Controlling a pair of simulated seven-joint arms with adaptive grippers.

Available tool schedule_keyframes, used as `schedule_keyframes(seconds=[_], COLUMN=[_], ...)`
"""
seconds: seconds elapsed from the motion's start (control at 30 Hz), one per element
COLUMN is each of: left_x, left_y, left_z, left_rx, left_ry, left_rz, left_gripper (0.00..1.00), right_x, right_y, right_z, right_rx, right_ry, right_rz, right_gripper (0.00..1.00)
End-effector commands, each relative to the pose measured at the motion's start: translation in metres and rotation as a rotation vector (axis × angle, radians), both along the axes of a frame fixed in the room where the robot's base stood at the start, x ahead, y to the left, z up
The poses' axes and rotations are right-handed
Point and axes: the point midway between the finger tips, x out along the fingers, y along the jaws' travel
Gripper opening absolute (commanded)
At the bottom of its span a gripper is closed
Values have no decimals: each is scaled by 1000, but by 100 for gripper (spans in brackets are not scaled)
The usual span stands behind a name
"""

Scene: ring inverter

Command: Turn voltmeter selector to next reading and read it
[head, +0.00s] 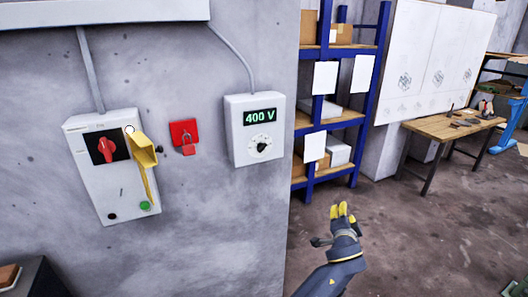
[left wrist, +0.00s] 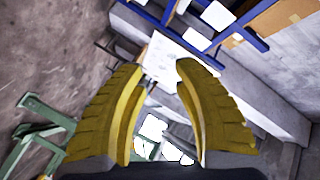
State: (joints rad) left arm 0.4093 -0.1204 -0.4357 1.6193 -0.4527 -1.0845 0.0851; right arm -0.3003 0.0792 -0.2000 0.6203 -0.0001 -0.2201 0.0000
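The white voltmeter box (head: 255,130) hangs on the grey wall. Its dark display (head: 260,117) shows 400 V in green. The round selector (head: 261,146) with a black knob sits below the display; its exact setting is too small to tell. What appears to be my left gripper (head: 343,208), dark with yellow fingertips, is below and right of the box, well apart from it. In the left wrist view its two yellow fingers (left wrist: 160,75) stand apart with nothing between them. My right gripper is not in view.
Left of the voltmeter are a red padlock (head: 187,148) and a white switch box (head: 112,165) with a red rotary switch (head: 106,150) and a yellow part (head: 143,150) sticking out. A blue shelf (head: 326,53) and a wooden table (head: 445,128) stand farther right.

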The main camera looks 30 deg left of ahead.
Motion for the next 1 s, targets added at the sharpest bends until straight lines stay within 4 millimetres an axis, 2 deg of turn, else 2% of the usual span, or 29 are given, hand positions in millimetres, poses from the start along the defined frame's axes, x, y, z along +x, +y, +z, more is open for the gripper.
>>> schedule_keyframes(seconds=[0.03, 0.1, 0.2, 0.3, 0.43, 0.5, 0.6, 0.77, 1.0], left_x=[-6, -23, -59, -98, -138, -152, -162, -166, -149], left_y=[6, 21, 49, 79, 111, 124, 134, 142, 164], left_z=[54, 114, 176, 206, 222, 224, 222, 218, 219], left_rx=[25, 58, 87, 101, 114, 122, 138, 148, 146], left_ry=[-67, -139, -207, -231, -230, -216, -193, -173, -175], left_rz=[49, 138, 278, 415, 564, 625, 684, 721, 723], left_gripper=[30, 30, 30, 30, 30, 30, 30, 30, 30], right_x=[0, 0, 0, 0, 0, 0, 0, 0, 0], right_y=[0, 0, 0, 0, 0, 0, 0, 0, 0], right_z=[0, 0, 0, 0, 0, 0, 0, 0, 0], right_rx=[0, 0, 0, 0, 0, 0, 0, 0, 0], right_ry=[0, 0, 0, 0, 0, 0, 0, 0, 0], right_rz=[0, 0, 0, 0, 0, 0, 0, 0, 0], right_gripper=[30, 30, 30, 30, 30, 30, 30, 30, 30])
